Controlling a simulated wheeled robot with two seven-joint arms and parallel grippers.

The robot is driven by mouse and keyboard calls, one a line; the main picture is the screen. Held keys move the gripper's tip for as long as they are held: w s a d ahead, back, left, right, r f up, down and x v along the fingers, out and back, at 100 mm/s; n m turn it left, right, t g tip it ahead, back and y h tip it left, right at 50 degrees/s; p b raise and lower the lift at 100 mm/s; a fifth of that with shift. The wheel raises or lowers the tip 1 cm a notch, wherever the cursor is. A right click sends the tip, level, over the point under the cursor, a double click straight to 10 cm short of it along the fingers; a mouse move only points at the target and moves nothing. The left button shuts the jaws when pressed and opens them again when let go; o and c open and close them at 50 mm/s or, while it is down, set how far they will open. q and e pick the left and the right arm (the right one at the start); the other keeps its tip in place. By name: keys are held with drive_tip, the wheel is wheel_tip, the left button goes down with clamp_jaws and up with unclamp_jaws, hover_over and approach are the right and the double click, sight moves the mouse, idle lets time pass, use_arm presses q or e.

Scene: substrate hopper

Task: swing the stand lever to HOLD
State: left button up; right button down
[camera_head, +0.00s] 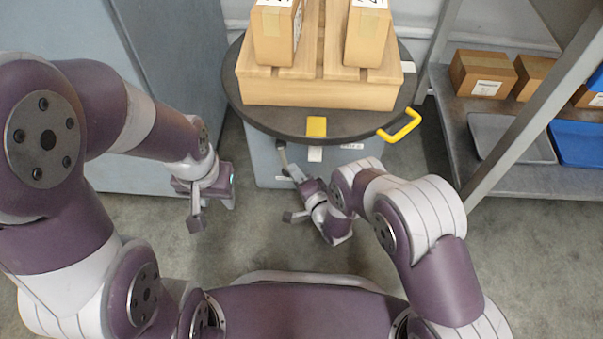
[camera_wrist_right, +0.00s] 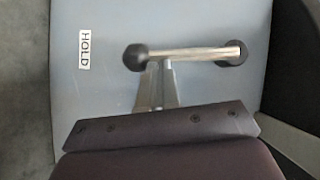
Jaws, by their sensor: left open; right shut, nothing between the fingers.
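The stand lever (camera_wrist_right: 190,52) is a bright metal bar with a black knob at each end. In the right wrist view it lies nearly level, its left knob facing the white HOLD label (camera_wrist_right: 84,50) across a gap. In the head view the lever (camera_head: 283,157) is small on the front of the blue-grey stand (camera_head: 263,165). My right gripper (camera_wrist_right: 162,72) is shut and empty, its fingertips at the bar close to the left knob; I cannot tell whether they touch. It also shows in the head view (camera_head: 295,173). My left gripper (camera_head: 213,207) is open and empty, left of the stand.
The stand's dark round top (camera_head: 240,95) bears a wooden pallet (camera_head: 320,93) with cartons. A yellow handle (camera_head: 400,124) juts from its right rim. A blue-grey cabinet (camera_head: 180,70) is at left; a metal shelf (camera_head: 470,165) with boxes and trays is at right.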

use_arm(q)
drive_tip(key=shift+f, duration=0.2)
use_arm(e)
drive_tip(key=shift+a+f, duration=0.25)
drive_tip(key=shift+a, duration=0.3)
